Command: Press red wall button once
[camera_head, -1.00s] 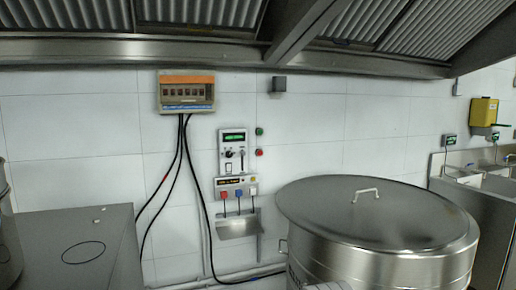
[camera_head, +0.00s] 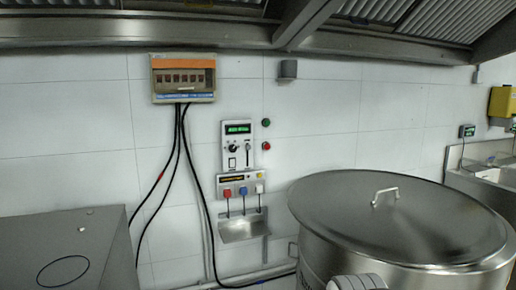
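The red wall button (camera_head: 266,146) is a small round button on the white tiled wall, right of a control panel (camera_head: 238,145) with a green display. A green button (camera_head: 265,122) sits just above it. Nothing covers the red button, and nothing touches it. My gripper is not in view. A pale grey rounded part at the bottom edge, in front of the large pot, looks like part of my arm.
A large lidded steel pot (camera_head: 400,217) stands at the lower right. A steel counter (camera_head: 75,250) is at the left. A fuse box (camera_head: 183,78) with hanging black cables, a socket strip (camera_head: 240,186) and a small steel shelf (camera_head: 243,227) are on the wall. A hood overhangs above.

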